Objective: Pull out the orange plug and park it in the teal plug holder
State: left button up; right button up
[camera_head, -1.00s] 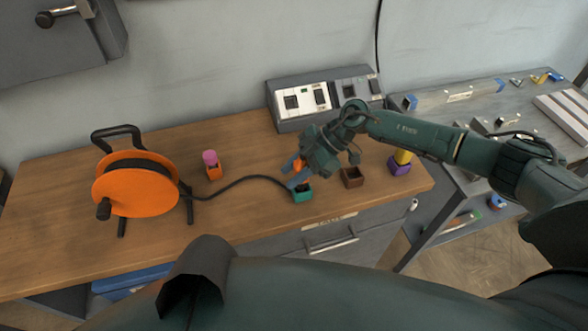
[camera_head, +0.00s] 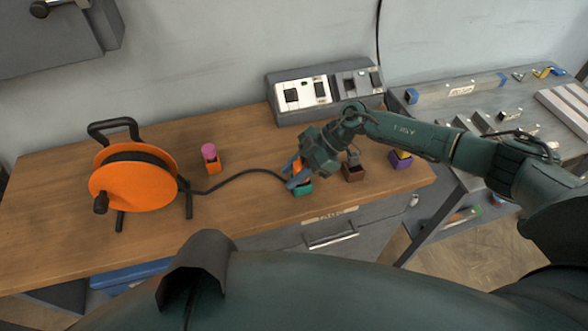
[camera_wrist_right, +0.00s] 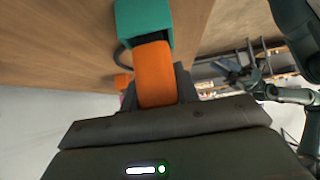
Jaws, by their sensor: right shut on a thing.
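The orange plug (camera_wrist_right: 155,75) is between the fingers of my right gripper (camera_head: 295,176), which is shut on it. In the right wrist view the plug's far end meets the opening of the teal plug holder (camera_wrist_right: 143,18); how deep it sits is hard to tell. In the head view the teal holder (camera_head: 303,189) stands near the table's front edge, directly under the gripper, and the plug (camera_head: 298,165) is partly hidden by the fingers. A black cable (camera_head: 240,180) runs left from the plug. My left gripper is not in view.
An orange cable reel (camera_head: 132,187) stands at the left. An orange holder with a pink plug (camera_head: 211,163) is beside it. A brown holder (camera_head: 354,173) and a purple holder (camera_head: 400,163) stand to the right. A socket panel (camera_head: 318,98) is behind.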

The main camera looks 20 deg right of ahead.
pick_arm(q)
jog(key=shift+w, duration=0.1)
pick_arm(e)
jog(key=shift+f, duration=0.15)
jog(key=o, duration=1.1)
jog(key=shift+c, duration=0.2)
jog(key=shift+d, duration=0.2)
pick_arm(q)
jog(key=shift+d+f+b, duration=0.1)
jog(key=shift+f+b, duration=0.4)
jog(key=shift+b, duration=0.25)
pick_arm(e)
jog(key=v, duration=1.3)
jog(key=shift+a, duration=0.15)
